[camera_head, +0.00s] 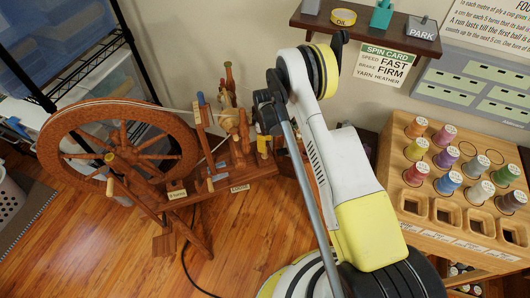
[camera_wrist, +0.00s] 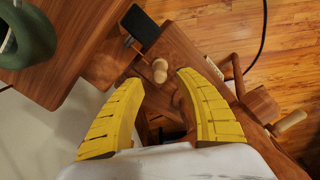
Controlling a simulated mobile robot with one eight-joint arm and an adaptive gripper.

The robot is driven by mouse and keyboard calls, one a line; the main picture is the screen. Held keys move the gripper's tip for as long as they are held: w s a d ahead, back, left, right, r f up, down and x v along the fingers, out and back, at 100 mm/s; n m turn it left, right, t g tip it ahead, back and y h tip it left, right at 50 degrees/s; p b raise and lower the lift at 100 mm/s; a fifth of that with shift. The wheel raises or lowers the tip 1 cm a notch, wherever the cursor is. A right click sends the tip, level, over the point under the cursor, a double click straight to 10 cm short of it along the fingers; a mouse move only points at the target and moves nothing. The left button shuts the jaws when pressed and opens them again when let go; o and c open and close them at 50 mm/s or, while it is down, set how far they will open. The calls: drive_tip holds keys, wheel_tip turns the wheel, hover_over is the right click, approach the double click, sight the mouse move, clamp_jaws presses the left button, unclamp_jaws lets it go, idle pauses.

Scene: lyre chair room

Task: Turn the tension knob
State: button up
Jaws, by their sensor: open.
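The wooden spinning wheel (camera_head: 118,108) stands at the left in the head view. In the wrist view a pale wooden knob (camera_wrist: 160,70) with a rounded end shows between the yellow fingers of my gripper (camera_wrist: 160,77). My gripper is open, with a gap on both sides of the knob, and no contact shows. I cannot tell for sure that this is the tension knob. Another pale peg (camera_wrist: 290,122) sticks out at the right. In the head view my gripper (camera_head: 264,146) is beside the wheel's upright parts, and my arm partly hides that area.
Small labels, one reading LOOSE (camera_head: 240,188), sit on the wheel's base. A wall card (camera_head: 385,66) reads SPEED FAST, BRAKE FIRM. A spool rack (camera_head: 440,235) stands at the right. A dark cord (camera_head: 185,255) lies on the floor.

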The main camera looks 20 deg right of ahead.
wheel_tip(320, 180, down, 4)
drive_tip(key=shift+f+b, duration=0.25)
drive_tip(key=shift+b, duration=0.4)
clamp_jaws()
drive_tip(key=shift+n, duration=0.5)
drive_tip(key=n, duration=0.7)
drive_tip(key=shift+n, duration=0.5)
